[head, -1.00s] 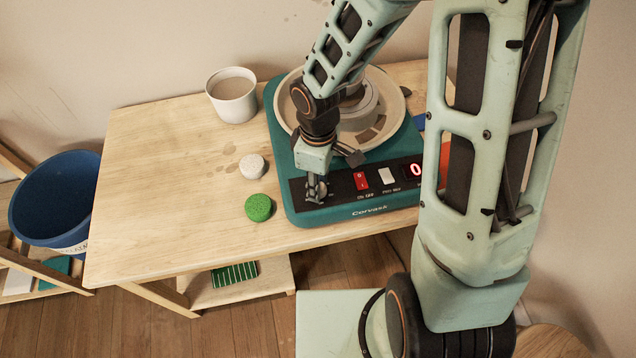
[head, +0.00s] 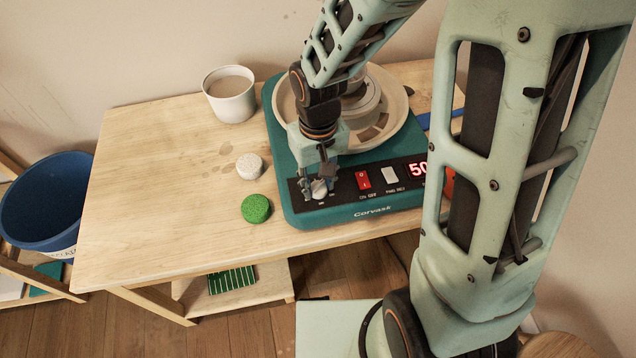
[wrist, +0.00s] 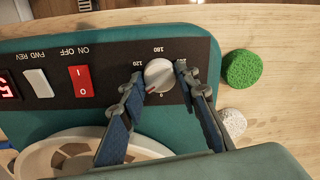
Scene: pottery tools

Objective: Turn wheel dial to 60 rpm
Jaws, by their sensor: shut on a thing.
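The pottery wheel (head: 300,212) is a teal machine on the table, with a dark control panel along its front. Its white dial (wrist: 159,76) sits at the panel's end, with printed numbers around it, 0, 120 and 180 among them. A red pointer line on the dial points to the lower left in the wrist view, between 0 and 120. My gripper (wrist: 160,75) is shut on the dial, one finger on each side; the left finger covers part of the scale. The red display (head: 417,169) reads 50 in the head view, its right end close behind my arm.
A red power switch (wrist: 82,80) and a white FWD/REV switch (wrist: 38,83) are beside the dial. A green sponge (head: 257,208), a pale round piece (head: 250,167) and a white cup (head: 231,104) stand left of the wheel. The table's left side is clear.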

